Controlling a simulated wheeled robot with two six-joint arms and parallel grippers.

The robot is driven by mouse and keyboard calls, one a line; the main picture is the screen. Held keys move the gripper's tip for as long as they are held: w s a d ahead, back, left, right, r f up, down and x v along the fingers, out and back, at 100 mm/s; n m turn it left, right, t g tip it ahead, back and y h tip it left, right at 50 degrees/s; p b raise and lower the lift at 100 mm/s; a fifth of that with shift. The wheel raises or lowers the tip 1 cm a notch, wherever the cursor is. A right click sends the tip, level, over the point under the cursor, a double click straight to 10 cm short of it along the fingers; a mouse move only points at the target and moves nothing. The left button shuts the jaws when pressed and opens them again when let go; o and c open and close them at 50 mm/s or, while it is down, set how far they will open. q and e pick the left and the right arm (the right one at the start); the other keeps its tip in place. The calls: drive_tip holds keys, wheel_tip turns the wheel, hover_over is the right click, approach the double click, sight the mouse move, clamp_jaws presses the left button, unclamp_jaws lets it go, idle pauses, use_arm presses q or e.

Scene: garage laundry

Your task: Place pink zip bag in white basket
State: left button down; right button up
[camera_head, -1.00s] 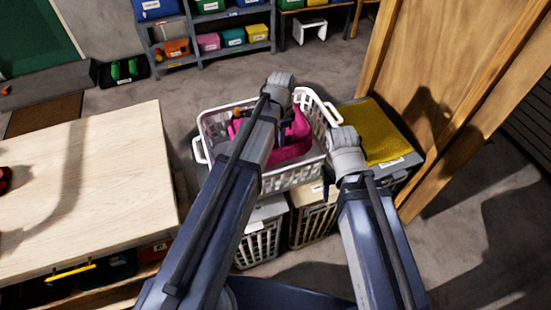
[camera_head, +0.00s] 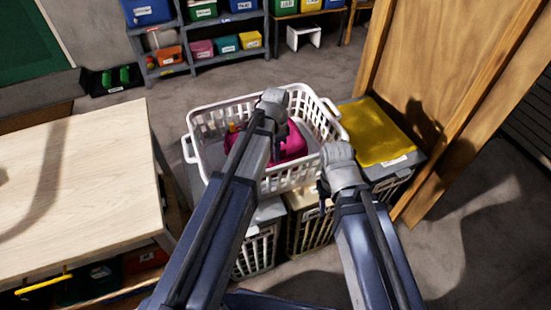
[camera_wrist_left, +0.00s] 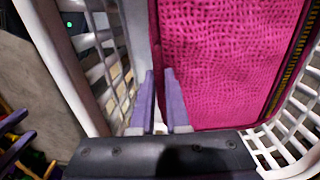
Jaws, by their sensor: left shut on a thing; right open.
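The pink zip bag (camera_head: 292,147) is inside the white basket (camera_head: 205,122), low between its walls. Part of the bag is hidden behind my left arm. My left gripper (camera_head: 276,148) reaches down into the basket at the bag. In the left wrist view, its fingers (camera_wrist_left: 163,100) are close together on the left edge of the bag (camera_wrist_left: 230,60), with the basket's slatted wall (camera_wrist_left: 110,60) beside them. My right gripper (camera_head: 324,188) is open and empty, just outside the basket's front right corner.
The basket stands on lidded hampers (camera_head: 262,235). A yellow cloth (camera_head: 375,132) lies on the hamper to the right, near a wooden panel (camera_head: 430,70). A pale table (camera_head: 75,190) stands left. Shelves with bins (camera_head: 205,50) are behind.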

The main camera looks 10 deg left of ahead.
use_arm(q)
drive_tip(key=shift+f, duration=0.15)
drive_tip(key=shift+f, duration=0.15)
drive_tip(key=c, duration=0.9)
unclamp_jaws()
wheel_tip(320, 180, up, 13)
drive_tip(key=p, duration=1.2)
drive_tip(key=s+d+n, duration=0.2)
drive_tip(key=s, duration=0.3)
drive_tip(key=s+d+n, duration=0.3)
drive_tip(key=s, duration=0.3)
drive_tip(key=s+d+n+y, duration=0.1)
drive_tip(key=s+d+n, duration=0.1)
drive_tip(key=s, duration=0.3)
drive_tip(key=shift+s+d+f, duration=0.2)
drive_tip(key=shift+s+d, duration=0.05)
drive_tip(key=shift+s, duration=0.05)
